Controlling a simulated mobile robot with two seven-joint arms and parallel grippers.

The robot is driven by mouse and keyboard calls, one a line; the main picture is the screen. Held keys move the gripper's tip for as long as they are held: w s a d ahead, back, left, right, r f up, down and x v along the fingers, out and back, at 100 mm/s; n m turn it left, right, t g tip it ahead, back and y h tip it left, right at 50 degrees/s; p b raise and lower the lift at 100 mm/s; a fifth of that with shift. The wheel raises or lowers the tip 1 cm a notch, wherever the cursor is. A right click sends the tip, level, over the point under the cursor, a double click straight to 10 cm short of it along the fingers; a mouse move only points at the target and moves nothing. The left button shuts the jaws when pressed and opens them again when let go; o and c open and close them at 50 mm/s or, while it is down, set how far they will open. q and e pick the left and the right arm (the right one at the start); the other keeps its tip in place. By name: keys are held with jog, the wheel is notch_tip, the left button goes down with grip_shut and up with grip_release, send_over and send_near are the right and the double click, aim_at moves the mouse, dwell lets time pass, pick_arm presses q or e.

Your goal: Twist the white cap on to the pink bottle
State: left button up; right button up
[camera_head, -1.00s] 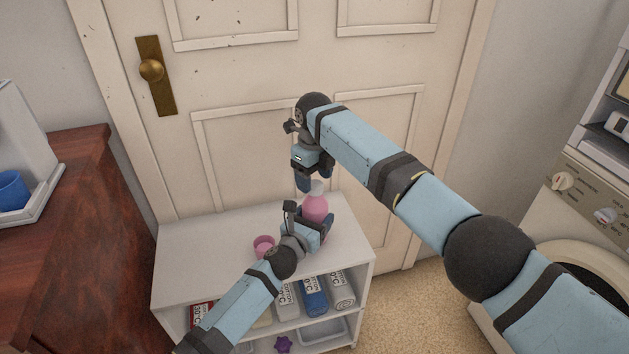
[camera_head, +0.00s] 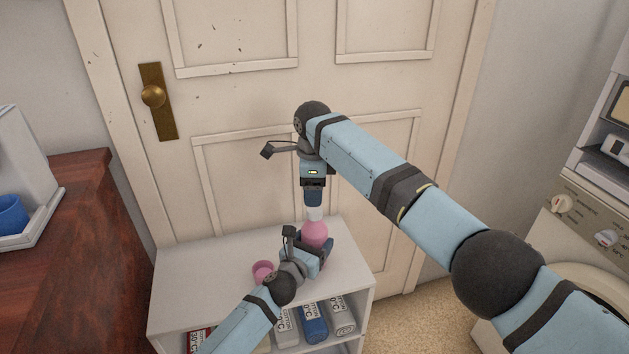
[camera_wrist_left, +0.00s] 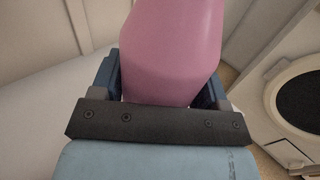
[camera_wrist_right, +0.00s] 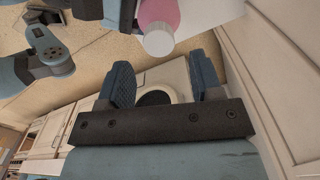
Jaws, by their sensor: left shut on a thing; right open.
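The pink bottle (camera_head: 314,236) stands upright above the white shelf unit. My left gripper (camera_head: 322,256) is shut around it from the side, and the bottle (camera_wrist_left: 172,50) fills the space between the fingers in the left wrist view. The white cap (camera_head: 314,214) sits on top of the bottle; how tightly it is seated cannot be told. My right gripper (camera_head: 313,200) points down just above the cap. In the right wrist view its fingers (camera_wrist_right: 163,72) are open and empty, with the cap (camera_wrist_right: 159,41) just beyond the fingertips.
A small pink cup (camera_head: 263,270) stands on the shelf unit (camera_head: 205,280), left of the bottle. A door (camera_head: 240,170) stands close behind, a dark wooden dresser (camera_head: 85,240) at left and a washing machine (camera_head: 575,235) at right.

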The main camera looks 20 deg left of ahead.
jog(key=n, duration=0.4)
jog(key=shift+r+n, duration=0.2)
jog(key=shift+n, duration=0.1)
jog(key=n, duration=0.4)
jog(key=shift+r, duration=0.15)
jog(key=n, duration=0.5)
jog(key=shift+r, duration=0.2)
jog(key=n, duration=0.4)
jog(key=shift+r, duration=0.15)
jog(key=n, duration=0.4)
jog(key=shift+r+n, duration=0.15)
jog(key=shift+n, duration=0.15)
jog(key=n, duration=0.4)
jog(key=shift+d+r, duration=0.1)
jog(key=n, duration=0.4)
jog(key=shift+r, duration=0.1)
jog(key=n, duration=0.5)
jog(key=shift+r, duration=0.15)
